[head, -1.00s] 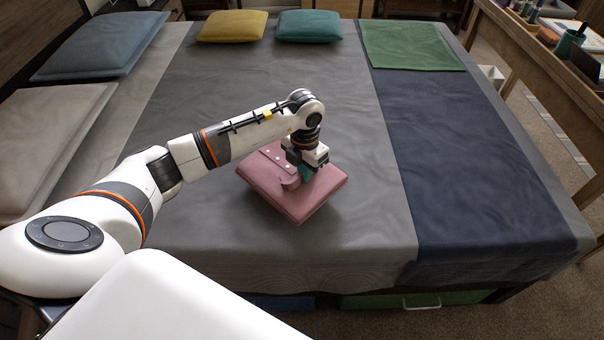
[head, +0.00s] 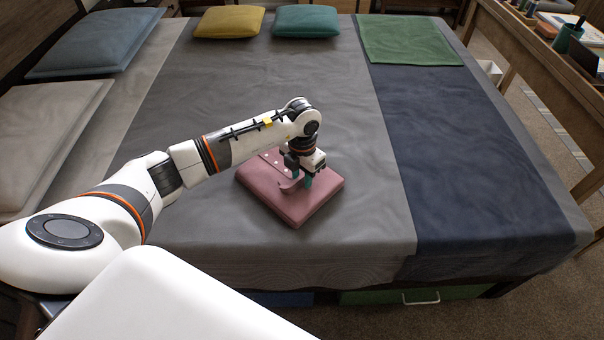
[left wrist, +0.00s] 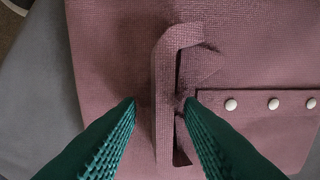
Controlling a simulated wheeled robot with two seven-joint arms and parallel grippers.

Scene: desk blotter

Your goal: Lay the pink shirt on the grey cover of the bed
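The folded pink shirt (head: 305,204) lies flat on the grey cover (head: 345,160) of the bed. In the left wrist view the shirt (left wrist: 110,60) fills most of the picture, with its raised collar and a row of white buttons. My left gripper (head: 297,184) is right above the shirt in the head view. In the left wrist view its two green fingers (left wrist: 161,102) are apart, one on each side of the collar, with a gap between them and the cloth. Part of the shirt is hidden behind the gripper. My right gripper is not in view.
A dark blue cover (head: 465,170) lies right of the grey one, with a green cloth (head: 408,40) at its far end. Yellow (head: 229,21) and teal (head: 306,20) cushions lie at the back. A wooden desk (head: 535,60) stands at the right. Grey cover around the shirt is clear.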

